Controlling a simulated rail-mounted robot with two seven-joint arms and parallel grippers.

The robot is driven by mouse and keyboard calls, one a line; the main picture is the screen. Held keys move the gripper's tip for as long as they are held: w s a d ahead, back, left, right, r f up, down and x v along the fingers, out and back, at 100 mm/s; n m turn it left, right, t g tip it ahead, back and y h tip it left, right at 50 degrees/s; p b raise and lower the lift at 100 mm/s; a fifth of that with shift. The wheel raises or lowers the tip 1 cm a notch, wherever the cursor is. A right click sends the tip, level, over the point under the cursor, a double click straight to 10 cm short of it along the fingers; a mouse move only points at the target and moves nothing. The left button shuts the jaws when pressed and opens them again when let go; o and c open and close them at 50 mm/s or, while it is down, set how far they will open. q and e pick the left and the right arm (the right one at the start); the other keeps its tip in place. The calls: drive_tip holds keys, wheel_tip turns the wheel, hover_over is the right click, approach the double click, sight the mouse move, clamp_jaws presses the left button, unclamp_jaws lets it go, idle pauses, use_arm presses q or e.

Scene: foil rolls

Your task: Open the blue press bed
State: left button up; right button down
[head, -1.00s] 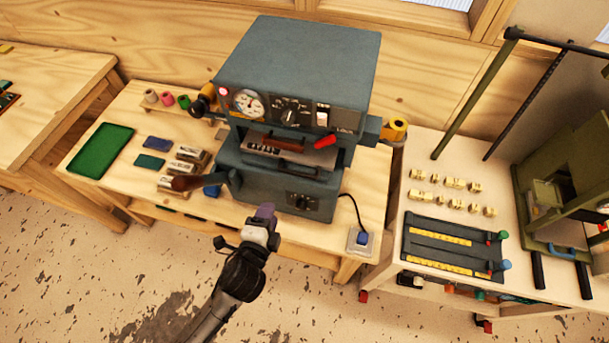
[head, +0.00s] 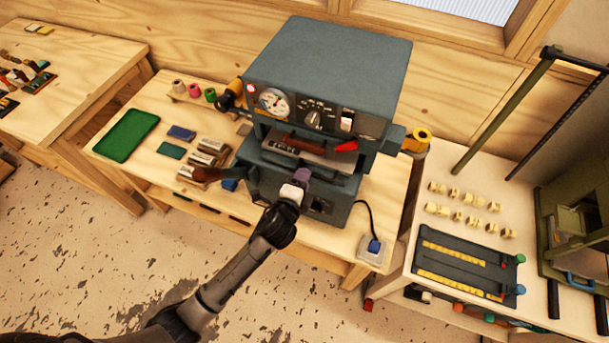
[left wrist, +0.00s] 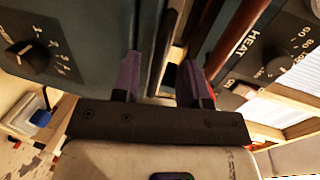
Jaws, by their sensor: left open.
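The blue-grey press (head: 330,60) stands on the wooden bench, with a gauge and dials on its upper housing. Its bed (head: 325,157) lies in the gap between housing and base, with a dark brown bar and a red-tipped handle (head: 346,146) above it. My left gripper (head: 301,177) is in front of the press, close to the bed's front edge, and covers part of the base. In the left wrist view its purple fingers (left wrist: 160,68) are apart, near the blue-grey base (left wrist: 85,40); I cannot tell whether they touch it. My right gripper is not in view.
A green tray (head: 127,136) and several small blocks lie left of the press. A switch box (head: 374,249) is at the front right. A dark ruled board (head: 465,262) lies on the right-hand bench.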

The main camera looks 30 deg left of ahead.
use_arm(q)
drive_tip(key=shift+x, duration=0.9)
clamp_jaws()
